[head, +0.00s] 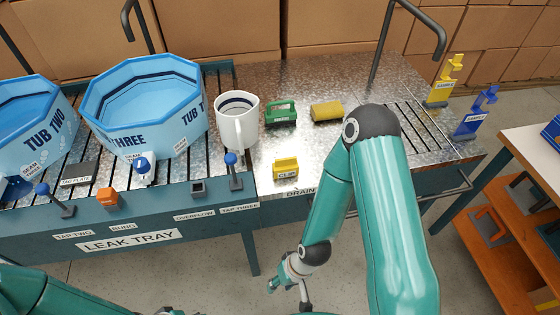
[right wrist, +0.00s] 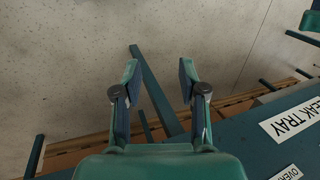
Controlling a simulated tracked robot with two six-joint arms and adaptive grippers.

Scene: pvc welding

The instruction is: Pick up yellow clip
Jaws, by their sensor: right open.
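The yellow clip (head: 286,165) is a small block with a raised top and a label reading CLIP. It sits on the metal bench top near the front edge, just above the DRAIN label, in the head view. My right gripper (head: 288,289) hangs low in front of the bench, below the clip in the picture and apart from it. In the right wrist view its two fingers (right wrist: 160,76) are spread with nothing between them. The clip does not show in that view. Of my left arm only a part shows at the bottom left; its gripper is not clearly visible.
A white mug (head: 238,128), a green case (head: 281,113) and a yellow sponge-like block (head: 327,111) stand behind the clip. A blue tap lever (head: 233,170) is to its left. The leak tray front (head: 150,236) and a bench rail (head: 458,187) are near my right arm.

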